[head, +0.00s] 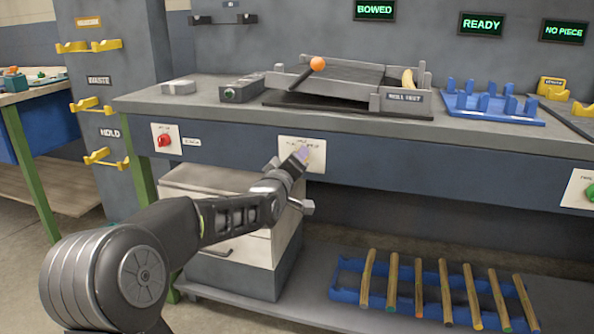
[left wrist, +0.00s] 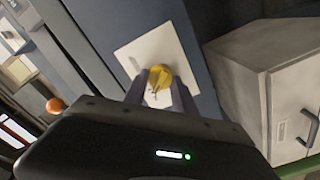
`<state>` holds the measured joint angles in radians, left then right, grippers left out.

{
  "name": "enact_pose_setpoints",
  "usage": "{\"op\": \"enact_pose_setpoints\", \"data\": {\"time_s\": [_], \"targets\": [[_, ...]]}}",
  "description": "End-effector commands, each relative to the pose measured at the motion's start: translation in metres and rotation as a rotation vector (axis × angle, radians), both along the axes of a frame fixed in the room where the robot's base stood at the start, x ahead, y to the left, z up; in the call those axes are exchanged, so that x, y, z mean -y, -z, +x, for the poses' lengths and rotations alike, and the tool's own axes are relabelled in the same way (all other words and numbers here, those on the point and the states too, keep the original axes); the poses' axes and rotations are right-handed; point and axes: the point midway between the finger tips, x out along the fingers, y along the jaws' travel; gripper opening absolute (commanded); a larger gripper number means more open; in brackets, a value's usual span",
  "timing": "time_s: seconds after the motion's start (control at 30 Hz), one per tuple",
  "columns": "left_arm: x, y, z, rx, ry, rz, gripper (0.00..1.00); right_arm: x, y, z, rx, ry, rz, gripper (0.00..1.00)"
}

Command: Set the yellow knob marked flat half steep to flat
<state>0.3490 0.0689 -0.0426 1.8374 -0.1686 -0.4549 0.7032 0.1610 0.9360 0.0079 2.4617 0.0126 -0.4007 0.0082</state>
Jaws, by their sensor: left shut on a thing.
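The yellow knob (left wrist: 159,77) sits on a white plate (left wrist: 146,56) on the front of the bench. In the left wrist view my left gripper (left wrist: 160,84) has its two fingers on either side of the knob and is shut on it. In the head view my left gripper (head: 301,154) reaches the white plate (head: 317,146) and covers most of the knob. The plate's lettering is too small to read, so the knob's setting cannot be told. My right gripper is not in view.
A red knob (head: 164,140) is on another plate to the left. A drawer cabinet (head: 274,247) stands below the bench. The bench top (head: 215,107) carries the roll test ramp (head: 400,103) with an orange ball (head: 317,64). A blue rack (head: 345,296) of wooden rods lies on the low shelf.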

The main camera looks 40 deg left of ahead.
Motion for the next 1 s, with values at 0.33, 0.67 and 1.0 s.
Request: {"op": "enact_pose_setpoints", "data": {"time_s": [0.33, 0.67, 1.0], "targets": [[0.0001, 0.0008, 0.0001, 0.048, 0.001, -0.132, 0.0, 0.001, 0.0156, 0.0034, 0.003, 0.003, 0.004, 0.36], [-0.0001, -0.0004, 0.0002, 0.052, 0.001, -0.146, 0.0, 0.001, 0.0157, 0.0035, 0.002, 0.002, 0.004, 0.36], [-0.0001, -0.0001, 0.0001, 0.051, 0.001, -0.145, 0.49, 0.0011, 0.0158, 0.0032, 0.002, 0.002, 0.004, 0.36]]}}
